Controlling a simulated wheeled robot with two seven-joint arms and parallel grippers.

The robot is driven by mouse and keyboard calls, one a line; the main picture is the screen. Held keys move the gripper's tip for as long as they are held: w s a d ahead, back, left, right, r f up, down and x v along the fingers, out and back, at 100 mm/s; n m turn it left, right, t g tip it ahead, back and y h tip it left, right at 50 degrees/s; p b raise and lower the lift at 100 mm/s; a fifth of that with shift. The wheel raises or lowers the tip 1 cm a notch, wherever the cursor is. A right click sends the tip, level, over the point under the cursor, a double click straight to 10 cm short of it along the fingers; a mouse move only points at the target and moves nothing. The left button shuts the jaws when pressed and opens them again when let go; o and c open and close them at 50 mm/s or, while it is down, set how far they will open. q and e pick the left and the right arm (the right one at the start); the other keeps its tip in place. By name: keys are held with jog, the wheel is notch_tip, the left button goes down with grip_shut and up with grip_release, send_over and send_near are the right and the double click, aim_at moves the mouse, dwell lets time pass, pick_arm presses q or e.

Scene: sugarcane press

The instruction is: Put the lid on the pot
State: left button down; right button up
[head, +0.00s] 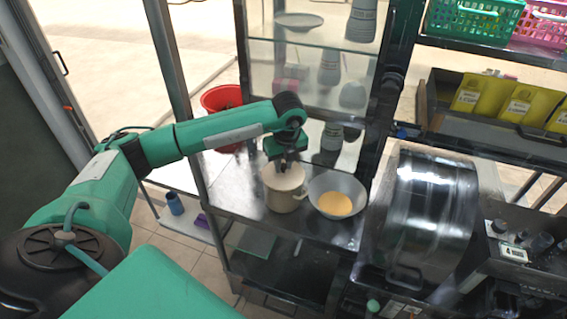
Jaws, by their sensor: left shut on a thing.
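A beige pot (285,203) with a side handle stands on the metal shelf of the glass-fronted cabinet. A pale round lid (272,179) is at the pot's mouth, directly under my left gripper. My left gripper (286,166) points down from above and is shut on the lid near its middle. The lid looks level and over the opening; I cannot tell whether it rests fully on the rim. The gripper hides the lid's grip and part of its top. My right gripper is not in view.
A grey bowl (354,188) with yellow contents stands close right of the pot. A shiny metal drum machine (430,205) stands further right. Cups and a plate (299,21) are behind the glass. A red bucket (221,99) is behind my left arm.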

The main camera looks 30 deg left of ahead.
aim_at(283, 165)
pick_arm(q)
jog(key=shift+f+b, duration=0.35)
jog(key=shift+f, duration=0.1)
jog(key=c, duration=1.6)
grip_release()
jog(key=shift+o, duration=0.3)
jog(key=shift+r, duration=0.1)
jog(key=shift+s+d+r+p, duration=0.15)
jog(key=shift+r+p, duration=0.5)
jog(key=shift+r, duration=0.5)
jog(key=shift+s+d+r+p, duration=0.15)
jog(key=shift+r+p, duration=0.45)
jog(key=shift+r, duration=0.55)
notch_tip(283, 165, up, 6)
jog(key=p, duration=0.2)
jog(key=shift+s+d+p, duration=0.15)
jog(key=shift+d+p, duration=0.2)
jog(key=shift+d, duration=0.05)
